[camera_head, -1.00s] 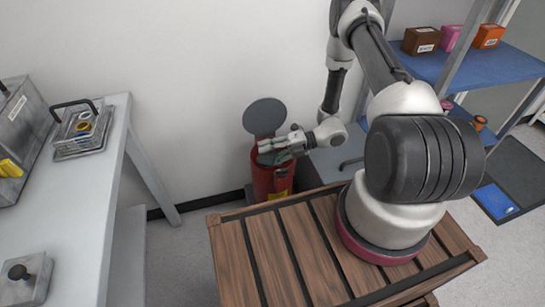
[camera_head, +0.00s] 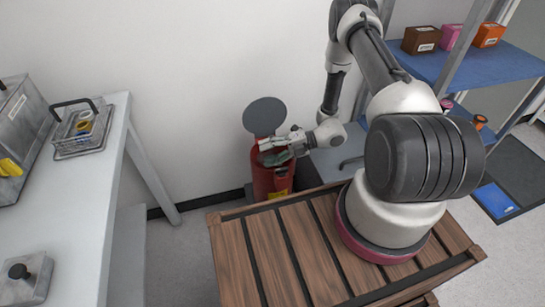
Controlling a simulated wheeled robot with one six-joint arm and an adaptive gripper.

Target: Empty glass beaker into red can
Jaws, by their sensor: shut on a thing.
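The red can (camera_head: 268,181) stands on the floor against the wall, with a yellow label on its front. Its round grey lid (camera_head: 264,116) is raised behind the opening. My gripper (camera_head: 270,150) is over the can's mouth, reaching in from the right. It is shut on a greenish glass piece, the beaker (camera_head: 274,159), which sits at the can's opening. The beaker looks tilted, but it is small and partly hidden by the fingers. I cannot tell what is inside it.
A grey bench (camera_head: 93,200) on the left holds a wire basket (camera_head: 80,130) and metal boxes. A blue shelf (camera_head: 465,72) with small boxes stands at the right. My wooden-slatted base and arm fill the front right.

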